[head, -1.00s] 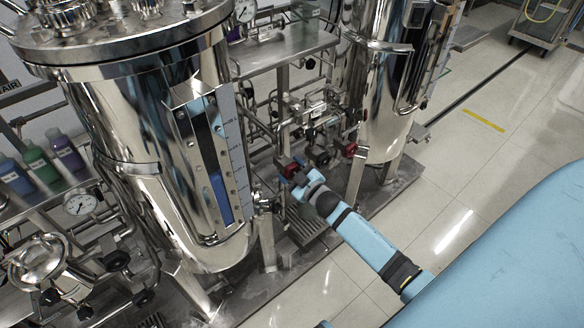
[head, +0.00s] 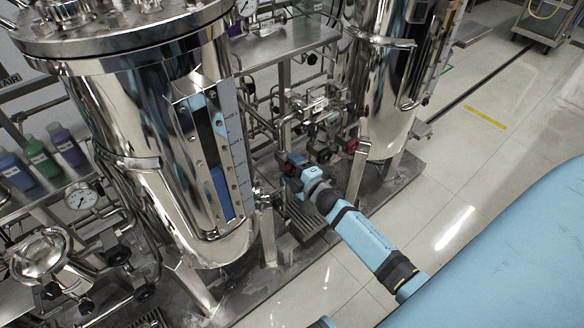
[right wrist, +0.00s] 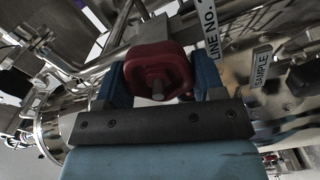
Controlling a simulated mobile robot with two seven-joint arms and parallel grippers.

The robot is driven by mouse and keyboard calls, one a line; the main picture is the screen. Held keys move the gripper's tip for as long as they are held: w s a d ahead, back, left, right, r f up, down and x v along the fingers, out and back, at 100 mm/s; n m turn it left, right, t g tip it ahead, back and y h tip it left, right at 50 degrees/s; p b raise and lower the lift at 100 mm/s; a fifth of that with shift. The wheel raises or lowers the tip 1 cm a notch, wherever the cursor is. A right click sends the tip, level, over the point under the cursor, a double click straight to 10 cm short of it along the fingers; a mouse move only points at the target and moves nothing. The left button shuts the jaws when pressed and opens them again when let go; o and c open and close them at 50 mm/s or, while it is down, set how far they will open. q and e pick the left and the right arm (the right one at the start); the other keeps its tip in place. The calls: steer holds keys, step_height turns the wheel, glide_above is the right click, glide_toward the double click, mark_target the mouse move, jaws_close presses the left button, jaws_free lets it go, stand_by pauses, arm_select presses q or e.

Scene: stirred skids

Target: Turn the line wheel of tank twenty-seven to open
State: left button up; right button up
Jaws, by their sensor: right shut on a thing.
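A red line wheel (right wrist: 158,70) sits between the two blue fingers of my right gripper (right wrist: 162,85) in the right wrist view. The fingers are shut on it from both sides. A tag reading "LINE NO." (right wrist: 212,35) hangs beside the wheel, its number cut off. In the head view my right gripper (head: 295,167) reaches in among the pipes between two steel tanks, and its own wrist mostly hides the held wheel. Which tank the wheel belongs to cannot be read. My left gripper is not in view.
A large steel tank (head: 135,130) stands left and another tank (head: 378,90) stands behind to the right. A second red wheel (head: 352,145) is close to my gripper. A "SAMPLE" tag (right wrist: 262,65) hangs nearby. The floor at the right (head: 465,170) is clear.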

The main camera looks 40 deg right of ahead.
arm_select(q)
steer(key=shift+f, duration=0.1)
arm_select(e)
steer(key=shift+n, duration=0.3)
steer(key=o, duration=0.9)
steer(key=shift+s, duration=0.15)
arm_select(q)
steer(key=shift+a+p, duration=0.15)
steer(key=shift+p, duration=0.55)
arm_select(e)
steer(key=s, duration=0.9)
steer(key=s+d, duration=0.1)
steer(key=s, duration=0.3)
steer(key=shift+s, duration=0.3)
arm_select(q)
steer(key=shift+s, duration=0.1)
